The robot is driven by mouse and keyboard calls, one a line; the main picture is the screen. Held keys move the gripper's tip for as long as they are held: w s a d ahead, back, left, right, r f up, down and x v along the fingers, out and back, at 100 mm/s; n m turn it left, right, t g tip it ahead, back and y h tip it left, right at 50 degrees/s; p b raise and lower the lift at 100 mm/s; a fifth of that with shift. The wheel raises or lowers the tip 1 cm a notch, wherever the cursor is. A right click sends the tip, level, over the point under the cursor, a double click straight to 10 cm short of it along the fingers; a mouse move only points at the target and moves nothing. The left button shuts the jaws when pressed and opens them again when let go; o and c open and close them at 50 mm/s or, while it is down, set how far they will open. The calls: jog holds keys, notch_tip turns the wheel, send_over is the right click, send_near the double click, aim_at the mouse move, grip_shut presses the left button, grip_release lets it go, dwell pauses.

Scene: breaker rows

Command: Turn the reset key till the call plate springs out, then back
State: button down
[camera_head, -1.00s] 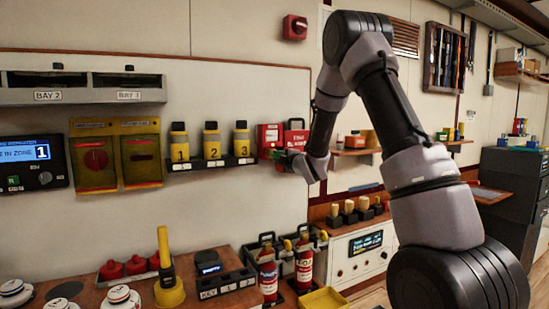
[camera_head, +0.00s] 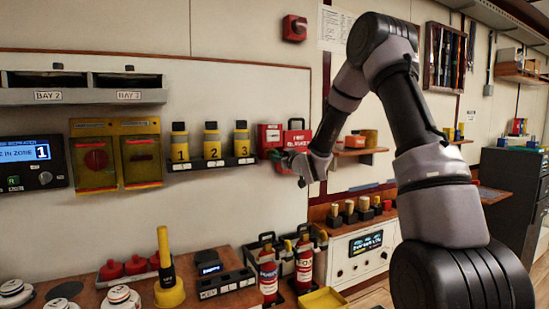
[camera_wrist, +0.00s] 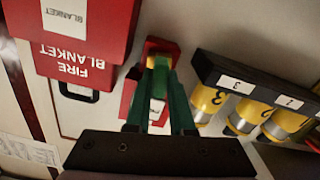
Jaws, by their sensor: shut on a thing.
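The red call unit (camera_head: 270,136) is on the wall, right of the numbered yellow canisters. It also shows in the wrist view as a red body (camera_wrist: 158,47) with a white label, partly behind my fingers. My gripper (camera_wrist: 160,65) has green fingers and is shut at the front of this unit. A small yellow-green piece between the fingertips seems to be the reset key; the fingers hide most of it. In the head view my gripper (camera_head: 281,160) is at the unit's lower right. I cannot tell whether the call plate is in or out.
The red fire blanket box (camera_head: 298,140) hangs close beside the unit, on the left in the wrist view (camera_wrist: 75,35). The black rack with yellow canisters (camera_head: 211,163) is on the other side. Fire extinguishers (camera_head: 304,262) stand below.

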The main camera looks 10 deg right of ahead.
jog(key=shift+f, duration=0.15)
jog(key=n, duration=1.5)
jog(key=shift+n, duration=0.3)
jog(key=c, duration=0.7)
grip_release()
